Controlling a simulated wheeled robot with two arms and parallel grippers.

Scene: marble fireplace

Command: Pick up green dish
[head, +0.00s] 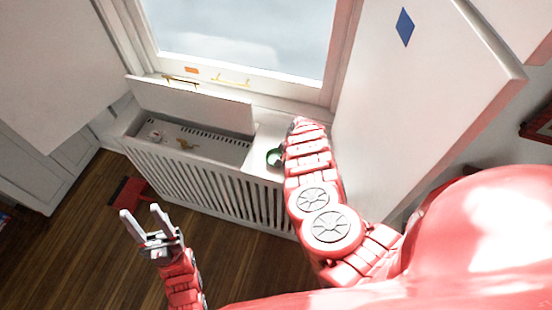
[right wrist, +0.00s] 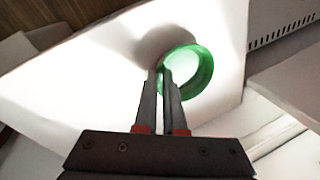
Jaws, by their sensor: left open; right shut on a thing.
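The green dish (right wrist: 203,72) is a round green-rimmed dish with a pale inside, on or just above the white top surface. In the head view the green dish (head: 273,157) shows only in part, behind my right arm. My right gripper (right wrist: 164,72) has its fingers close together on the near left rim of the dish, shut on it. In the head view the right fingers are hidden by the arm. My left gripper (head: 147,214) is open and empty above the wooden floor, far from the dish.
A white slatted cabinet (head: 205,182) stands under the window, with its lid (head: 190,103) raised and small items inside. A large white panel (head: 400,105) stands close to the right of my right arm. Dark wooden floor (head: 85,240) is free at lower left, apart from a red object (head: 128,192).

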